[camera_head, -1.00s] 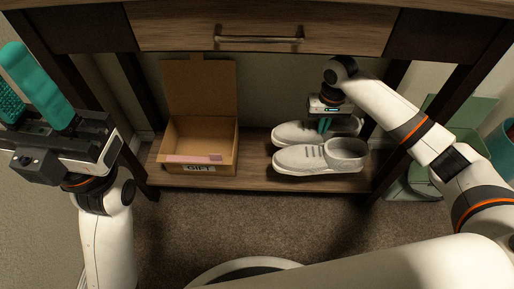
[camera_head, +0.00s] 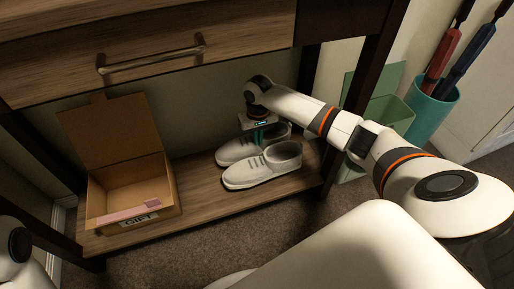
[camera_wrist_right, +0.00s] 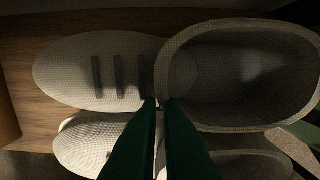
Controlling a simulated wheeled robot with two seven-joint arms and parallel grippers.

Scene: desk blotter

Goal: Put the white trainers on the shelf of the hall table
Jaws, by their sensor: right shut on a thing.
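The pair of white trainers (camera_head: 262,168) stands on the wooden shelf (camera_head: 206,194) of the hall table, at its right part, toes to the left. My right gripper (camera_head: 258,134) reaches down at the far trainer. In the right wrist view its green fingers (camera_wrist_right: 165,105) are shut at the near side wall of the far trainer (camera_wrist_right: 95,70), by the ankle opening; the fingers hide the exact contact. The near trainer (camera_wrist_right: 90,145) lies below it in that view, partly behind the fingers. My left gripper is out of view.
An open cardboard box (camera_head: 133,190) marked GIFT, with a pink strip at its front edge, stands on the shelf's left part. The drawer (camera_head: 150,50) overhangs the shelf. A green box (camera_head: 385,110) and a teal bin with umbrellas (camera_head: 430,105) stand right of the table.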

